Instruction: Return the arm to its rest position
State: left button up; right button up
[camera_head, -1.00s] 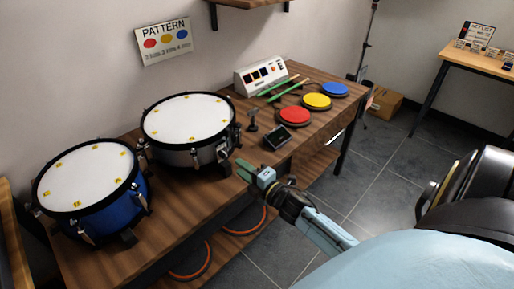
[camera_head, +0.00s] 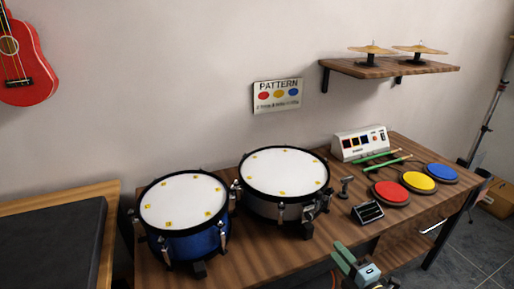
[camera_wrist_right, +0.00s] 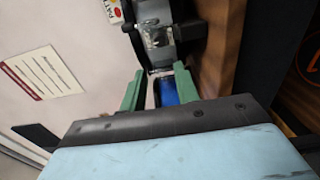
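My right gripper (camera_head: 345,258) shows at the bottom of the head view, by the front edge of the wooden table. Its green fingers also show in the right wrist view (camera_wrist_right: 158,88), spread apart with nothing gripped between them. A blue surface, apparently the blue drum (camera_wrist_right: 168,92), is seen beyond the gap. My left gripper is not in view.
On the table (camera_head: 265,262) stand a blue drum (camera_head: 183,205), a silver drum (camera_head: 284,175), a small black device (camera_head: 368,212), green sticks (camera_head: 385,159), red (camera_head: 390,193), yellow (camera_head: 418,181) and blue (camera_head: 440,173) pads, and a white console (camera_head: 360,143).

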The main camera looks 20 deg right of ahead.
jog(key=s+a+f+m+g+h, duration=0.1)
jog(key=s+f+m+g, duration=0.3)
jog(key=f, duration=0.5)
jog(key=s+f+m+g, duration=0.25)
jog(key=s+f, duration=0.25)
jog(key=f, duration=0.5)
jog(key=s+a+f+m+g+h, duration=0.1)
jog(key=s+f+m+g, duration=0.15)
jog(key=s+f, duration=0.45)
jog(key=s+a+f+m+g, duration=0.1)
jog(key=s+f+m+g, duration=0.2)
jog(key=s+f, duration=0.4)
jog(key=s+a+f+m+g, duration=0.1)
jog(key=s+f+m+g, duration=0.3)
jog(key=s, duration=1.1)
notch_tip(320, 180, down, 4)
jog(key=shift+s+a+r+g, duration=0.15)
jog(key=shift+a+r+g, duration=0.15)
jog(key=shift+g, duration=0.2)
jog(key=shift+c, duration=0.4)
